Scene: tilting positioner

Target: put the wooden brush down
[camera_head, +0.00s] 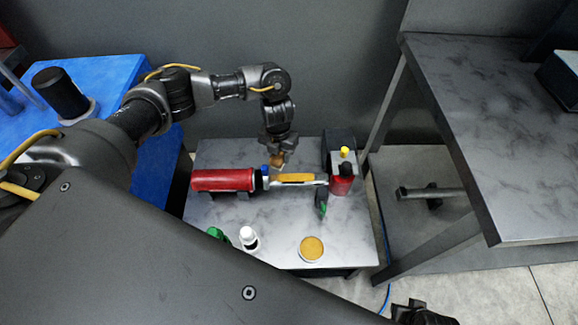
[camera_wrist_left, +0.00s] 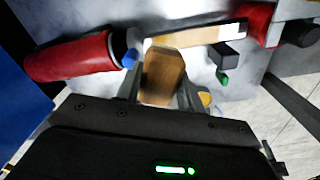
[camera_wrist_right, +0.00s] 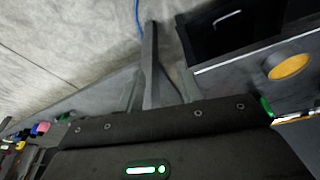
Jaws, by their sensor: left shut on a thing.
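The wooden brush (camera_wrist_left: 163,77) is a brown block between the fingers of my left gripper (camera_wrist_left: 162,90). In the head view, my left gripper (camera_head: 279,150) is shut on the brush (camera_head: 277,162) and points down over the grey marbled table (camera_head: 210,225). The brush is just behind the tan-topped bar (camera_head: 295,177) of the positioner; I cannot tell whether they touch. Any bristles are hidden. In the right wrist view, my right gripper (camera_wrist_right: 160,90) is open and empty, away from the brush.
The positioner has a red cylinder (camera_head: 222,180) at left and a red-and-black unit (camera_head: 341,180) at right. A white bottle (camera_head: 249,239) and a round yellow-topped container (camera_head: 311,249) stand in front. A taller dark table (camera_head: 500,130) is at right.

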